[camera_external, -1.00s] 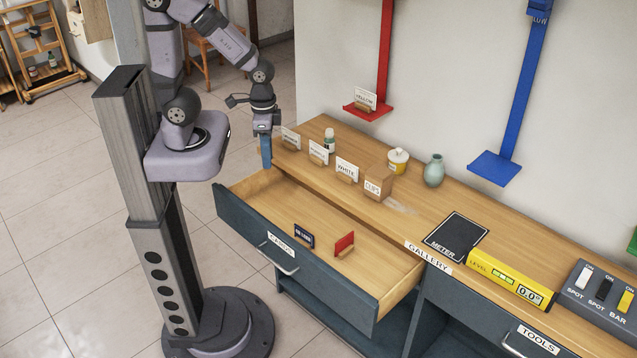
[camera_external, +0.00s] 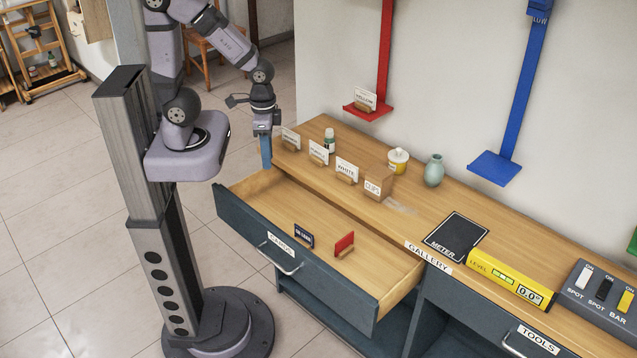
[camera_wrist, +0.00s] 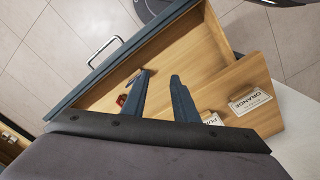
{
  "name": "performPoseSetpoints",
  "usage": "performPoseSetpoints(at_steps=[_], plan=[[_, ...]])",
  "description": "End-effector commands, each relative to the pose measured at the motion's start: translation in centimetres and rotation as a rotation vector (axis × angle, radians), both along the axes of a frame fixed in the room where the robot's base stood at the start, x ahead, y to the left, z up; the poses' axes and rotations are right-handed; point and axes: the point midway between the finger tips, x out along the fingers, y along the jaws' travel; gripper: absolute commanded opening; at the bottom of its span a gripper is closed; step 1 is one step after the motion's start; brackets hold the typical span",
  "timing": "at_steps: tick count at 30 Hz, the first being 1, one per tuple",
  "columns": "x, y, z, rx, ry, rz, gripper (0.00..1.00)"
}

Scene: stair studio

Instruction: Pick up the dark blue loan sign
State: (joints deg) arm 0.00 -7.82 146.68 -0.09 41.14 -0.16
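The dark blue loan sign (camera_external: 304,236) stands in the open drawer (camera_external: 366,268), left of a red sign (camera_external: 344,244). My gripper (camera_external: 266,151) is above the left end of the drawer, beside the counter edge, well apart from the loan sign. In the wrist view my gripper (camera_wrist: 161,84) shows two blue fingers with a clear gap between them, open and empty. In that view a small part of the dark sign (camera_wrist: 133,77) and the red sign (camera_wrist: 121,100) show beside the left finger.
The drawer's front wall (camera_external: 290,266) and the counter edge border the drawer. The drawer floor is otherwise bare.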

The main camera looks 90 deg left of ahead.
Motion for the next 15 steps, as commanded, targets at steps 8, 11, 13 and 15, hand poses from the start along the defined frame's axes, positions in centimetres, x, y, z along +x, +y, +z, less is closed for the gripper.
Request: performPoseSetpoints(at_steps=[8,11,13,15], plan=[[-0.6,-0.2,-0.4,-0.034,0.058,0.051,0.27],[-1.4,-0.6,-0.9,-0.085,0.129,0.122,0.27],[-2.1,-1.1,-1.3,-0.136,0.196,0.193,0.27],[-2.7,-1.8,-1.6,-0.200,0.268,0.278,0.27]])
